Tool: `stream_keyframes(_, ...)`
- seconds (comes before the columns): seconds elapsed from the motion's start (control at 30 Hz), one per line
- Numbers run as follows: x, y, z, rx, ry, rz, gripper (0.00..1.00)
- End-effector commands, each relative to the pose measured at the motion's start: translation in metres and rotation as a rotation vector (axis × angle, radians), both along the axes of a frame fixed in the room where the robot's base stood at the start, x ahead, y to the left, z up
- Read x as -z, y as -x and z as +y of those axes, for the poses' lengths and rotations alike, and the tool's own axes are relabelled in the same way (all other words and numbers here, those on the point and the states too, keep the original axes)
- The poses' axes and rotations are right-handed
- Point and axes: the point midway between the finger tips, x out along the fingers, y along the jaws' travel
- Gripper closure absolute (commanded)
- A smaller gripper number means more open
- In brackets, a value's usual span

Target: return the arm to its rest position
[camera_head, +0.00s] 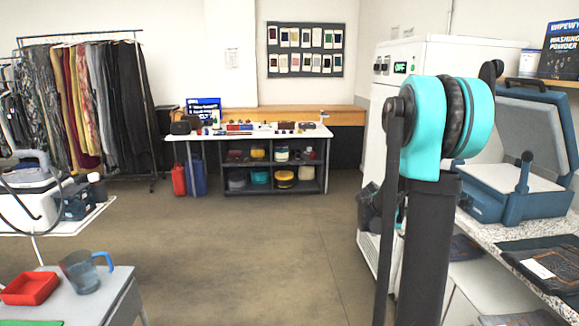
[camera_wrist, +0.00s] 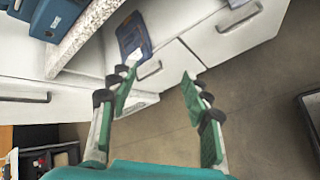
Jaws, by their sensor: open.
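My arm (camera_head: 438,130) shows at the right of the head view, with a teal and black joint on a dark upright link. My gripper (camera_wrist: 158,88) shows in the wrist view with its two green-padded fingers spread apart. It is open and nothing is between the fingers. Behind the fingers are white cabinet fronts with dark handles and the bare floor. My gripper cannot be made out in the head view.
A speckled counter (camera_head: 492,236) with a blue press (camera_head: 525,150) stands close on the right, beside my arm. A grey table (camera_head: 98,290) with a red tray (camera_head: 29,288) and a blue jug (camera_head: 80,272) is at the front left. The floor (camera_head: 240,250) between is clear.

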Motion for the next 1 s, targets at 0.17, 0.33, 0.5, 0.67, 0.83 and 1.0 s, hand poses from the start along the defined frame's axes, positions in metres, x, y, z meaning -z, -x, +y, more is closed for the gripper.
stream_keyframes(0.17,0.015,0.059,0.056,0.107,-0.252,-0.162,0.52)
stream_keyframes(0.33,0.034,0.113,0.110,0.239,-0.500,-0.289,0.52)
stream_keyframes(0.5,0.055,0.170,0.164,0.398,-0.743,-0.378,0.52)
stream_keyframes(0.67,0.072,0.213,0.205,0.540,-0.928,-0.423,0.52)
stream_keyframes(0.83,0.082,0.237,0.229,0.634,-1.034,-0.439,0.52)
stream_keyframes(1.0,0.083,0.240,0.233,0.651,-1.054,-0.442,0.52)
